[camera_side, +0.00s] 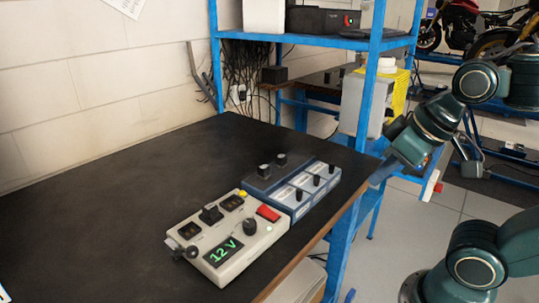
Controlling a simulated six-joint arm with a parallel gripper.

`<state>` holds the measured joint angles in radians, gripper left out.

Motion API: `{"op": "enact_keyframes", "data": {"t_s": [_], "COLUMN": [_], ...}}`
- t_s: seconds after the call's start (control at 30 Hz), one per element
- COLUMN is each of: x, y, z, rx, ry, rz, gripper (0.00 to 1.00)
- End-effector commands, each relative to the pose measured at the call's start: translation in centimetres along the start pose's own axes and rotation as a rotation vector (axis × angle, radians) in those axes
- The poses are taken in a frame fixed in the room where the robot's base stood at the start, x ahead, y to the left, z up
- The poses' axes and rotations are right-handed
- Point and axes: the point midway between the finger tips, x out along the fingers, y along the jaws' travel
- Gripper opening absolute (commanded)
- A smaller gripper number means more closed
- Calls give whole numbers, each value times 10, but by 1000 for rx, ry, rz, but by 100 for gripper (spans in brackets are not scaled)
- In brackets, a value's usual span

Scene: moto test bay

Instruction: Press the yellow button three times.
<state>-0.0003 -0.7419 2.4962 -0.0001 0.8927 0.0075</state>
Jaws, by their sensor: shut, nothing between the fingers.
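The yellow button (242,193) is a small round cap at the back edge of a beige control box (190,261) on the black table. My gripper (376,180) is at the right, by the table's right edge, well apart from the button. It is shut and empty, and its fingertips show small and dark.
A blue-grey box (291,190) with several black knobs and switches stands right behind the beige box, between it and the gripper side. A blue shelf frame (370,75) rises behind the table.

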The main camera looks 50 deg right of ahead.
Motion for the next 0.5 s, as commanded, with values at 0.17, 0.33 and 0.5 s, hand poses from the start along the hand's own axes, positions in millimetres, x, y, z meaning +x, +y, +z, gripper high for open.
{"op": "enact_keyframes", "data": {"t_s": [0.17, 0.33, 0.5], "x": [4, 12, 24], "y": [-1, -3, -5], "z": [-13, -37, -67], "rx": [28, 81, 153], "ry": [11, 33, 64], "rz": [-3, -8, -18], "gripper": [0, 0, 0]}}
